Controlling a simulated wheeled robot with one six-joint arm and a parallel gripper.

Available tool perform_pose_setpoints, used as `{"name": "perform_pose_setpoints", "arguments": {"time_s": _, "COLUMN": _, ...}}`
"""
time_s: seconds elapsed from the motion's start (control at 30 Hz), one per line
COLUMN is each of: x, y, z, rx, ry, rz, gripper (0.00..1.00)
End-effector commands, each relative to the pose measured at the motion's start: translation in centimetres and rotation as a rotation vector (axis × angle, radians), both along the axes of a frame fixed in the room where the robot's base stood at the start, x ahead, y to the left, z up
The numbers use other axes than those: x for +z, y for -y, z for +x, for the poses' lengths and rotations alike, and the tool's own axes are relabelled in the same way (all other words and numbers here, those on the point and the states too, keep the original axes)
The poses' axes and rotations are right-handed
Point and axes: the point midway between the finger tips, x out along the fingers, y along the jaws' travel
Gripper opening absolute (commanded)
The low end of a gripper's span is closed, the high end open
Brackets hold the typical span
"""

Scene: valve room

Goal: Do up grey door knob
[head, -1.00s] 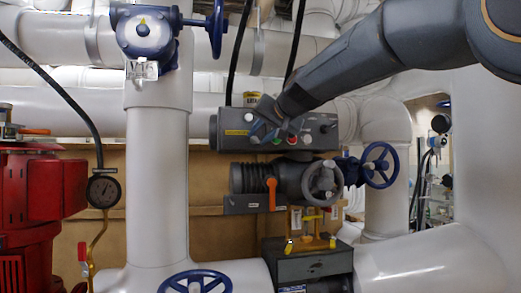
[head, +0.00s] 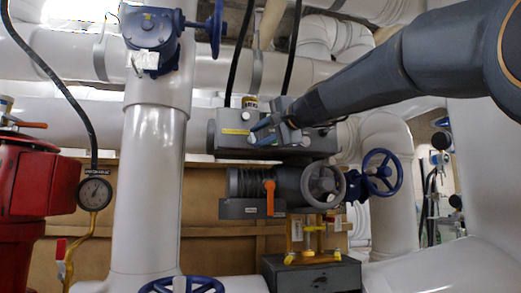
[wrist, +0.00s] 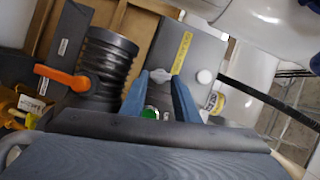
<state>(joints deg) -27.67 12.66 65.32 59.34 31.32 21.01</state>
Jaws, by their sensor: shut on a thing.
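The grey knob (wrist: 160,75) sits on the face of a grey control box, in the middle of the wrist view. My gripper (wrist: 161,82) has its two blue fingers on either side of the knob and is shut on it. In the head view my gripper (head: 254,131) reaches in from the right, its fingertips at the left part of the control box (head: 231,127). The knob is small and mostly hidden by the fingers there.
A white button (wrist: 204,76) and a green button (wrist: 150,113) lie close to the fingers. Below the box are an orange lever (head: 270,197), a grey handwheel (head: 323,185) and a blue handwheel (head: 381,172). A thick white pipe (head: 150,190) stands left.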

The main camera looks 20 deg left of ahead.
Motion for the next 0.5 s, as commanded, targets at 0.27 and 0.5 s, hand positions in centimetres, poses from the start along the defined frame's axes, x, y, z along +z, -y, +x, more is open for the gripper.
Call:
{"name": "perform_pose_setpoints", "arguments": {"time_s": 0.27, "x": -0.49, "y": 0.06, "z": 0.1, "rx": -0.001, "ry": -0.083, "rz": 0.134, "gripper": 0.06}}
{"name": "perform_pose_setpoints", "arguments": {"time_s": 0.5, "x": -0.43, "y": 0.05, "z": 0.04, "rx": -0.001, "ry": -0.116, "rz": 0.185, "gripper": 0.06}}
